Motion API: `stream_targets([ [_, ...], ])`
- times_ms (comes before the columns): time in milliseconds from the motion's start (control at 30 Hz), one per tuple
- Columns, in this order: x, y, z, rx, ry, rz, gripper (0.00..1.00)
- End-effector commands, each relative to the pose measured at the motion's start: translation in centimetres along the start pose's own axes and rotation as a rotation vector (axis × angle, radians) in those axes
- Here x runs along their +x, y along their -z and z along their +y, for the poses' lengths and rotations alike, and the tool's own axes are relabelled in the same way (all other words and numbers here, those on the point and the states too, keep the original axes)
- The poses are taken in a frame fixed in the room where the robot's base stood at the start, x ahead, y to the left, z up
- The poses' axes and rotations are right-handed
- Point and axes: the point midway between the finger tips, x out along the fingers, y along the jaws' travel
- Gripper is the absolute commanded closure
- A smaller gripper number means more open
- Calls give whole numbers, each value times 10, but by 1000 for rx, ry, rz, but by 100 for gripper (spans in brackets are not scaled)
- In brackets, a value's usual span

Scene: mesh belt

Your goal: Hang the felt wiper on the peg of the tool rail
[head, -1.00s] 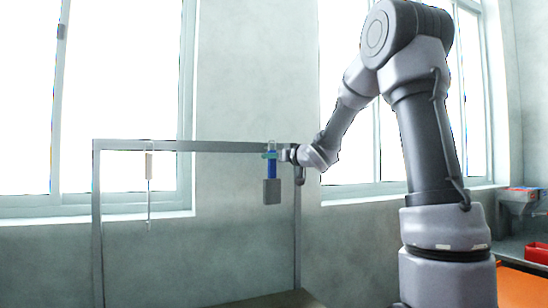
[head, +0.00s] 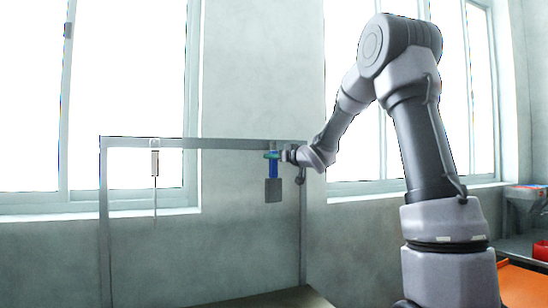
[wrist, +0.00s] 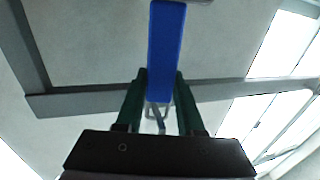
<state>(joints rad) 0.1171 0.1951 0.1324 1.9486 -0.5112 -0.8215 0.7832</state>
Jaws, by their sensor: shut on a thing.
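The felt wiper (head: 273,188) has a blue handle and a grey block at its lower end. It hangs upright from my gripper (head: 271,155) in the head view, in front of the right part of the tool rail (head: 225,144). In the wrist view the blue handle (wrist: 166,40) lies between the two green fingers of my gripper (wrist: 161,85), which are shut on it. A pale wire loop (wrist: 156,115) shows at the handle's end between the fingers. I cannot make out a free peg near the wiper.
Another tool with a light handle and thin shaft (head: 155,170) hangs at the left of the rail. The rail's frame has upright posts at left and right. A red bin (head: 536,250) and an orange surface (head: 522,285) lie at the far right.

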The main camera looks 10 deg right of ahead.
Motion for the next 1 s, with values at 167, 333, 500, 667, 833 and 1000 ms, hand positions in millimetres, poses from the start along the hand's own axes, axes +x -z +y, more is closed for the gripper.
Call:
stream_targets([
  [167,0,0,0,0,0,0,100],
  [333,0,0,0,0,0,0,100],
  [500,0,0,0,0,0,0,48],
  [667,0,0,0,0,0,0,28],
  [833,0,0,0,0,0,0,28],
  [1000,-11,0,1,1,-2,-1,28],
])
